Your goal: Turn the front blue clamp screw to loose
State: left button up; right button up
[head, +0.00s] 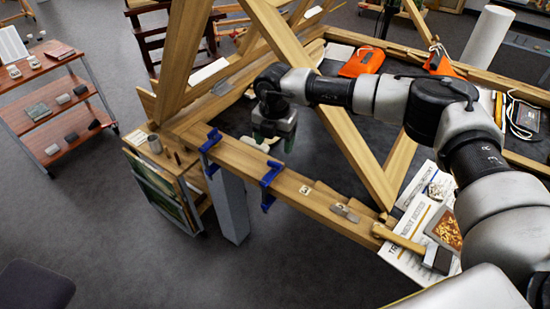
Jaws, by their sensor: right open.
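Two blue clamps grip the long wooden beam (235,160) in the head view. One blue clamp (270,181) is lower in the picture, nearer the camera. The other blue clamp (210,147) is further left and back. Their screws are too small to tell how tight they are. My right gripper (273,146) points down just behind the beam, above and apart from the nearer clamp. It is open, with greenish fingers and nothing seen between them. My left gripper is not in view.
Slanted wooden posts (350,140) rise beside my right arm. A hammer (432,255) and a small metal tool (345,212) lie towards the right end. Printed sheets (405,260) lie there too. A shelf cart (55,100) stands at left. The floor (150,250) in front is clear.

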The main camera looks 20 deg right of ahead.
aim_at(274, 162)
notch_tip(274, 162, down, 8)
jog(key=shift+r+p, duration=0.2)
jog(key=shift+p, duration=0.55)
jog(key=shift+c, duration=0.4)
jog(key=c, duration=0.8)
jog(key=shift+c, duration=0.2)
